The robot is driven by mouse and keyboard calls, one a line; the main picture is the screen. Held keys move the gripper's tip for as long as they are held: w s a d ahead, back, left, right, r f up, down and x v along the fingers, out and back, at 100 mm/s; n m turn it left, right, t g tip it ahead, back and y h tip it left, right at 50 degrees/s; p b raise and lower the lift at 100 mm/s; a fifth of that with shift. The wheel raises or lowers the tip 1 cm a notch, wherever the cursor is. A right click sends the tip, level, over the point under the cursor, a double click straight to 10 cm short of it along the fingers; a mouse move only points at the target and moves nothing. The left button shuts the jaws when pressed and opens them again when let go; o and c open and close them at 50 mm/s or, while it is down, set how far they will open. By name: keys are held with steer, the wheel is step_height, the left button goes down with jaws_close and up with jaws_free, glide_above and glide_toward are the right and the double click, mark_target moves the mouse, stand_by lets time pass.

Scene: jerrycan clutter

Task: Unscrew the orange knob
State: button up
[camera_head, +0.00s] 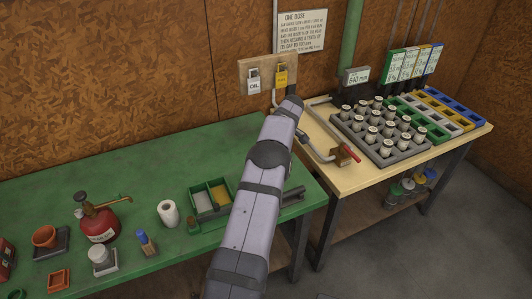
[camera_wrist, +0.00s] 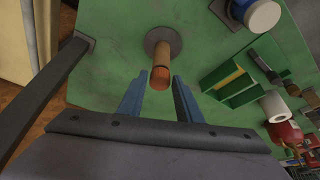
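In the wrist view, the orange knob (camera_wrist: 160,78) is the orange-red end of a brown, post-like handle (camera_wrist: 160,60). The handle stands out from a round grey base (camera_wrist: 172,37) over the green surface. My gripper (camera_wrist: 158,76) is open. Its two blue fingers appear on either side of the knob, with a visible gap on each side. I cannot tell how deep the knob sits between them. In the head view, I cannot make out the knob, and my arm hides much of the right end of the green bench.
In the head view, the green bench (camera_head: 140,165) holds a two-part green tray (camera_head: 194,220), a paper roll (camera_head: 168,213) and a red oil can (camera_head: 100,222). A wooden table (camera_head: 313,138) with a rack of jars (camera_head: 379,132) stands at right. Bare bench shows at back left.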

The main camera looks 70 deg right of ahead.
steer(key=shift+r+p, duration=0.9)
steer(key=shift+r, duration=0.6)
steer(key=o, duration=0.5)
steer(key=c, duration=0.4)
steer(key=shift+f+m+b, duration=0.15)
steer(key=shift+m+b, duration=0.35)
steer(key=shift+b, duration=0.2)
steer(key=shift+w+a+h, duration=0.1)
steer(key=shift+h, duration=0.2)
